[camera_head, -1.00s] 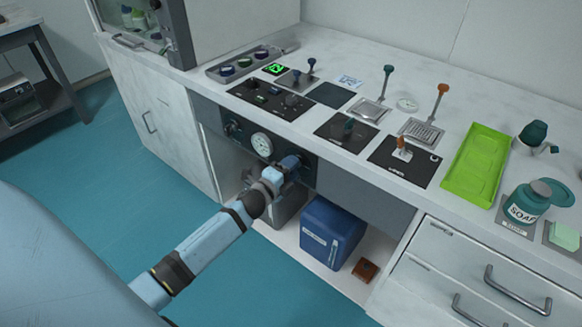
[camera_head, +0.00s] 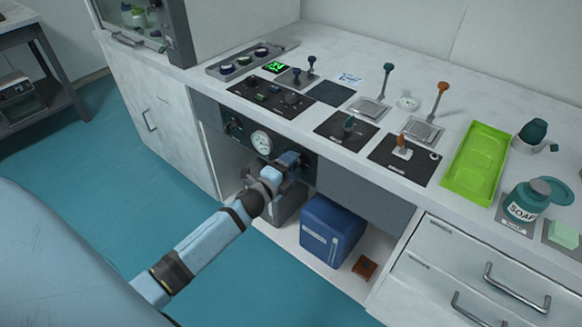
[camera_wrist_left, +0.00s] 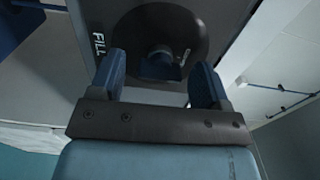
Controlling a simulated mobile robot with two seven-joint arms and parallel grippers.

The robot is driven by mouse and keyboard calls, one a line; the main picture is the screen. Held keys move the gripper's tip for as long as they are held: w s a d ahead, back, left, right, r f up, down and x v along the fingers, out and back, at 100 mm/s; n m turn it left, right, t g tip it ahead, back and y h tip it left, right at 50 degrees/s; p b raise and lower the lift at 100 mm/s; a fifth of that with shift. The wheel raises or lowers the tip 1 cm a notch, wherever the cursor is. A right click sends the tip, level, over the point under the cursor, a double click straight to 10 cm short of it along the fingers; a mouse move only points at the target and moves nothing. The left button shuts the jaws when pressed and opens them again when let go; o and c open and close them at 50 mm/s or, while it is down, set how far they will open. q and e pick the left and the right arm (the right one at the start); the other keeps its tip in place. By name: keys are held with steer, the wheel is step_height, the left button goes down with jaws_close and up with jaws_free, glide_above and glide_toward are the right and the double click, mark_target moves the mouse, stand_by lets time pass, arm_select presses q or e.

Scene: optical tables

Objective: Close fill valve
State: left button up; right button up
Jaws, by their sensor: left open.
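The fill valve has a dark blue handle (camera_head: 289,159) on the dark front panel, right of the round gauge. In the left wrist view its handle (camera_wrist_left: 160,66) sits on a dark round plate beside the word FILL. My left gripper (camera_head: 281,175) is open and empty, just in front of and slightly below the handle. In the left wrist view my left gripper (camera_wrist_left: 158,80) has a blue finger on each side, with the handle lined up between them, apart from both. Whether the fingertips reach past the handle is hard to tell. My right gripper is out of view.
The gauge (camera_head: 261,142) and a dark knob (camera_head: 233,126) are on the same panel, to the left. A blue box (camera_head: 333,232) and a small brown block (camera_head: 365,268) stand on the shelf below. The worktop above holds levers and a green tray (camera_head: 474,165).

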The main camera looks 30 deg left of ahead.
arm_select(q)
steer(key=s+a, duration=0.1)
steer(key=s, duration=1.2)
steer(key=shift+s+p, duration=0.25)
steer(key=shift+p, duration=0.1)
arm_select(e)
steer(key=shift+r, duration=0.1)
arm_select(q)
steer(key=s+d+f+n+g+h, duration=0.1)
steer(key=s+d+f+n+g, duration=0.15)
steer(key=s+d+n, duration=0.5)
steer(key=s+d+f+n+g+h, duration=0.1)
steer(key=s+d+n+g, duration=0.3)
steer(key=d+n, duration=0.6)
step_height(320, 180, up, 16)
steer(key=s+m+p, duration=0.1)
steer(key=s+p, duration=0.1)
steer(key=p, duration=2.2)
steer(key=shift+d+r+m, duration=0.2)
steer(key=shift+r+m, duration=0.05)
steer(key=shift+m, duration=0.1)
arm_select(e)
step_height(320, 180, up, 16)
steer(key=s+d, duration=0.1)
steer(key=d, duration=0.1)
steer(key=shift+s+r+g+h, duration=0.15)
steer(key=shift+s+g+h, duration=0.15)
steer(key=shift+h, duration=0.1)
